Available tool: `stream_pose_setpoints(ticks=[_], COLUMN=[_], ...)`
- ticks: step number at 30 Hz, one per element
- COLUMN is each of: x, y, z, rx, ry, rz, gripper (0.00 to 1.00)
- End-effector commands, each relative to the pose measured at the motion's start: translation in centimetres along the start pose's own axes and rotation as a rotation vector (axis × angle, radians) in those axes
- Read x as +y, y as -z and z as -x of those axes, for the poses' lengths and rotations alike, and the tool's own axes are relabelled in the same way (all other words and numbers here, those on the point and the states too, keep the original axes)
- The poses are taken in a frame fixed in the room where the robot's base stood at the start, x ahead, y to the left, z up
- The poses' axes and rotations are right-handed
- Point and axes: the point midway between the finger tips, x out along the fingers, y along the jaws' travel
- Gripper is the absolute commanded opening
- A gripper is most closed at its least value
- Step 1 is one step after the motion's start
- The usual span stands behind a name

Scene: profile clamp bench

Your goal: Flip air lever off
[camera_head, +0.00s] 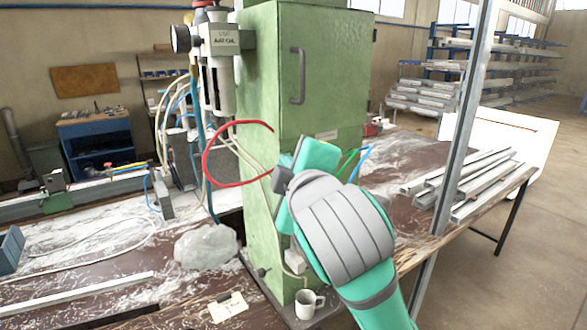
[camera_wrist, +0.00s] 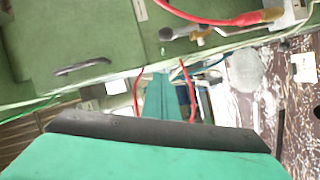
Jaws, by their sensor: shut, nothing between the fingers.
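My gripper shows in the wrist view as teal fingers (camera_wrist: 163,80) held together, shut and empty. In the head view my arm reaches in from the lower right, in front of the green cabinet (camera_head: 262,90), and hides the fingertips. A small grey lever-like fitting with a brass part (camera_wrist: 190,34) sits near the cabinet in the wrist view, beyond my fingers and apart from them. I cannot tell its position, on or off. In the head view an air unit with a gauge (camera_head: 181,38) and a label plate (camera_head: 224,38) is fixed at the cabinet's upper left.
A red hose (camera_head: 207,160) loops out left of the cabinet, close to my arm. A white mug (camera_head: 307,304) stands at its foot. A crumpled clear bag (camera_head: 206,246) lies on the bench. Metal profiles (camera_head: 470,180) lie at right, behind an upright post (camera_head: 462,120).

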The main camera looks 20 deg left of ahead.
Motion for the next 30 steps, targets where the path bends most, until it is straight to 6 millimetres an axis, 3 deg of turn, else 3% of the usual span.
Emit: stream_pose_setpoints(ticks=[8, 12, 18, 30], x=[-0.1, -0.1, 0.0, 0.0], y=[-0.1, -2.2, -3.6, -3.9], z=[-5.2, -5.7, -6.0, -6.1], rx=[-0.001, -0.003, -0.001, 0.0], ry=[0.003, 0.001, 0.0, -0.001], rz=[-0.003, -0.004, -0.001, 0.0], gripper=[0.0, 0.0, 0.0, 0.0])
